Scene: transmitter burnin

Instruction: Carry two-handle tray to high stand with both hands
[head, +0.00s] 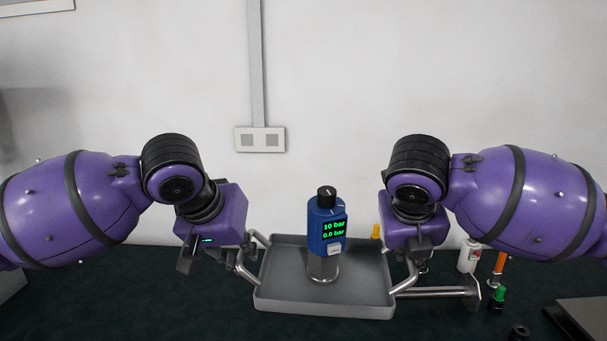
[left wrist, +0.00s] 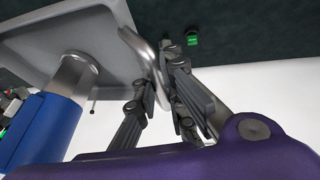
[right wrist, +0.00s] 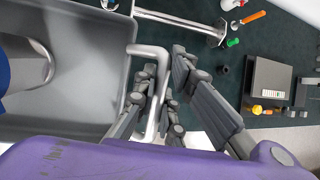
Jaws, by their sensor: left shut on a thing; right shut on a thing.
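The grey two-handle tray (head: 325,304) is in the middle of the head view, about level, with a blue transmitter (head: 328,222) upright on it. The transmitter's screen reads 10 bar and 0.0 bar. My left gripper (head: 238,262) is shut on the tray's left handle (left wrist: 146,58), a bent metal bar. My right gripper (head: 408,264) is shut on the tray's right handle (right wrist: 151,88). The fingertips are partly hidden by the wrists in the head view. I cannot tell which thing is the high stand.
A metal bar with a flanged end (head: 440,291) is right of the tray. A white bottle (head: 468,256), an orange-handled tool (head: 500,263) and a green-capped item (head: 498,296) are further right, near a dark box (head: 590,320). A wall with a socket (head: 260,139) is behind.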

